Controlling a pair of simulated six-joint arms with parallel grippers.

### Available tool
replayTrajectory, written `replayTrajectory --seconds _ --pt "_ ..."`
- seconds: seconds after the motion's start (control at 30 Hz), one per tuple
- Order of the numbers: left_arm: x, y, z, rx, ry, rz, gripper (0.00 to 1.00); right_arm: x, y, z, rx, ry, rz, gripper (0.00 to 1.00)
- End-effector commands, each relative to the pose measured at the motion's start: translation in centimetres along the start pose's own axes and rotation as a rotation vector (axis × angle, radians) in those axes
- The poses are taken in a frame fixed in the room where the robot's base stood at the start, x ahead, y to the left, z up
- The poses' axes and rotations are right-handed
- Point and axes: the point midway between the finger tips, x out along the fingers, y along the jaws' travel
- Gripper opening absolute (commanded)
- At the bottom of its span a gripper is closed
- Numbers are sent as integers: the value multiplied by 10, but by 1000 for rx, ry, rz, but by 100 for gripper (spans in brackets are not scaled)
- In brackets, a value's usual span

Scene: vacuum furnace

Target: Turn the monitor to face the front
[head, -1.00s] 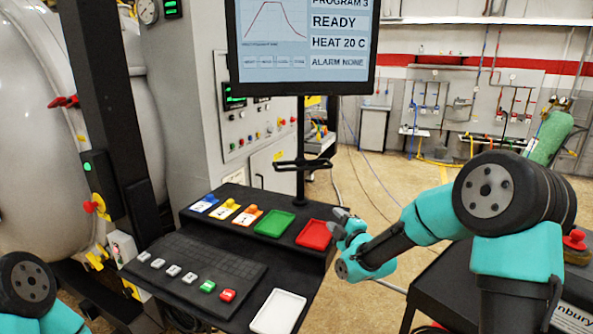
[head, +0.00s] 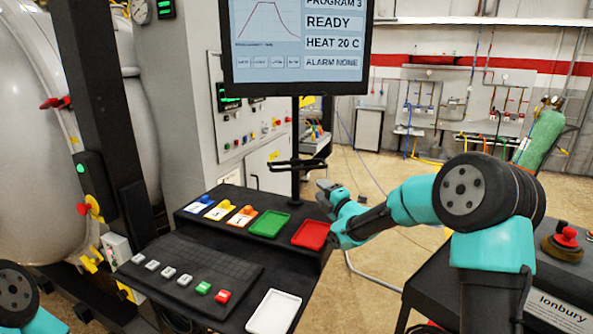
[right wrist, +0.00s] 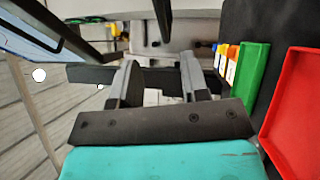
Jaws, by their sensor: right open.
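The monitor (head: 295,77) stands on a black post (head: 295,120) behind the console, its lit screen showing READY. A black handle bar (head: 298,165) sits on the post below the screen. My right gripper (head: 322,188) is open and empty, just below and to the right of the handle in the head view. In the right wrist view, the fingers of my right gripper (right wrist: 158,68) are spread apart, with a dark bar, probably the handle (right wrist: 161,25), beyond and between them. No grip on it shows. My left gripper is out of view; only part of that arm shows.
The console below carries a green tray (head: 269,224), a red tray (head: 310,235), a white tray (head: 273,312) and several coloured buttons. A dark cart (head: 500,283) stands at the right. The grey furnace (head: 30,150) is at the left.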

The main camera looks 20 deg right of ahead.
Motion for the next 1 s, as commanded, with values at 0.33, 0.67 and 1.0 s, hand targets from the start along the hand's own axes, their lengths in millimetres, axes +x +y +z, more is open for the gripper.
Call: replayTrajectory --seconds 0.33,0.67,1.0 --pt "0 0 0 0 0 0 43 60 0 -1 1 1 1 41" --pt "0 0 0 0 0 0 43 111 0 -1 1 1 1 41" --pt "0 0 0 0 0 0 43 144 0 0 0 0 0 41"
